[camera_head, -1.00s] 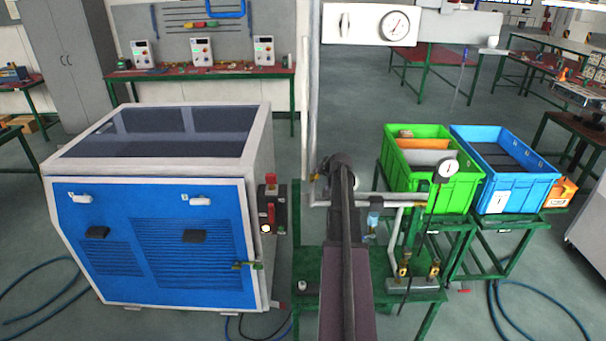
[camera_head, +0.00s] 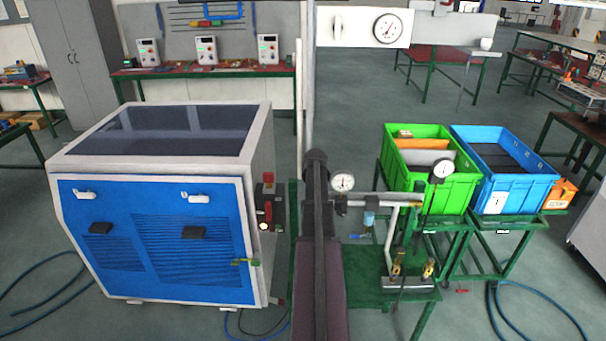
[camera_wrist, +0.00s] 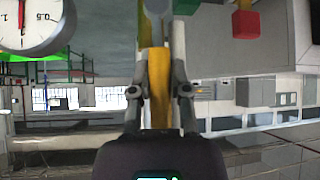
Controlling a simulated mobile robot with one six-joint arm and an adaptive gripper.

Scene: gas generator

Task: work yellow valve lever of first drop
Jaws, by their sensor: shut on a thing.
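In the wrist view, the yellow valve lever (camera_wrist: 160,75) runs lengthwise between the two grey fingers of my gripper (camera_wrist: 161,50). The fingers are shut on it from both sides. A grey metal part (camera_wrist: 156,5) shows at the lever's far end. In the head view, my own arm stands in front of the pipework and hides the lever and the gripper. A round gauge (camera_head: 343,182) shows just right of my arm, on the pipe. A gauge with a red needle (camera_wrist: 28,22) is at the top left of the wrist view.
A blue-fronted generator cabinet (camera_head: 153,240) stands close left of my arm. A horizontal pipe (camera_head: 378,200) and brass-coloured valve fittings (camera_head: 397,265) are to the right. Green (camera_head: 434,198) and blue (camera_head: 520,192) crates stand further right. A white gauge panel (camera_head: 358,25) is above.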

